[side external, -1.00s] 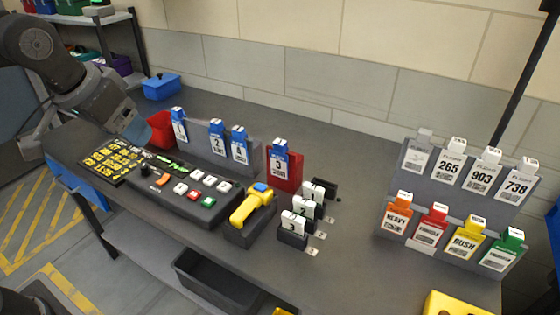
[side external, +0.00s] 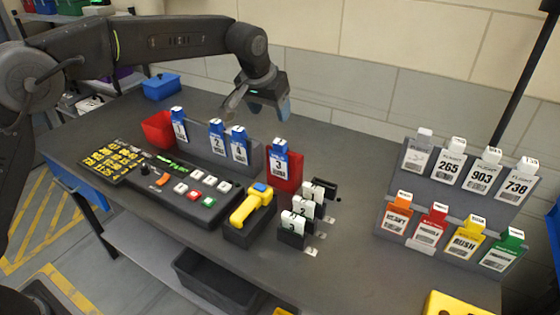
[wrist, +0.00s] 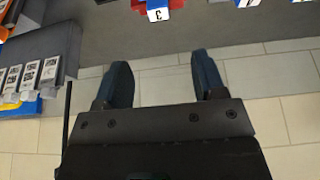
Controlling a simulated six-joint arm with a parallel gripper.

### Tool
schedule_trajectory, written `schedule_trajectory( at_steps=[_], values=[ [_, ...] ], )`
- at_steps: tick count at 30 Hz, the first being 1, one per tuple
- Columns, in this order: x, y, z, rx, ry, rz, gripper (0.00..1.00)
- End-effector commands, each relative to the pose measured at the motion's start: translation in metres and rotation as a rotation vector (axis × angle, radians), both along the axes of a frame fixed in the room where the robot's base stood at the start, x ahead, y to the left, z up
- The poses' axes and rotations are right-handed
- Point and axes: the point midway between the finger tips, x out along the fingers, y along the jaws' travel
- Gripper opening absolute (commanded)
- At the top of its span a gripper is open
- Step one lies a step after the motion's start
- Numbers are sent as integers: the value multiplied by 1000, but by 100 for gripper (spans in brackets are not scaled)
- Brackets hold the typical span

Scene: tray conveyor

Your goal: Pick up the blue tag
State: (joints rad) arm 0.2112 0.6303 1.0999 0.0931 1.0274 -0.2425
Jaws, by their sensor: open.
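Several blue tags show in the side view. Blue tags 1 (side external: 179,123), 2 (side external: 217,135) and 4 (side external: 239,146) stand upright in a grey holder (side external: 255,157). Blue tag 3 (side external: 280,158) stands in a separate red holder (side external: 297,172). My gripper (side external: 257,107) is open and empty, in the air near the wall, above and behind the tags. In the wrist view its two fingers (wrist: 164,82) are spread with nothing between them. Tag 3's top (wrist: 158,13) shows at the upper edge there, beyond the fingertips.
A grey rack (side external: 405,240) with flight and coloured tags stands at right. A button panel (side external: 185,190), yellow scanner (side external: 252,205), numbered card holders (side external: 291,240) and red bin (side external: 157,129) share the table. The wall (side external: 340,87) lies close behind my gripper.

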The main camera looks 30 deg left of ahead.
Motion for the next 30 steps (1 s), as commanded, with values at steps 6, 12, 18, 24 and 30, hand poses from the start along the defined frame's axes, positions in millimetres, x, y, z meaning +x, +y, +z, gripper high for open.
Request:
schedule_trajectory(
  at_steps=[6, 12, 18, 24, 30],
  values=[
    [16, 1, -42, 1, 4, 1, 64],
    [23, 1, -59, 1, 2, 0, 64],
    [28, -1, -77, 1, 3, 0, 64],
    [37, -2, -104, 1, 2, 0, 64],
    [40, -2, -110, 0, 0, 0, 64]
  ],
)
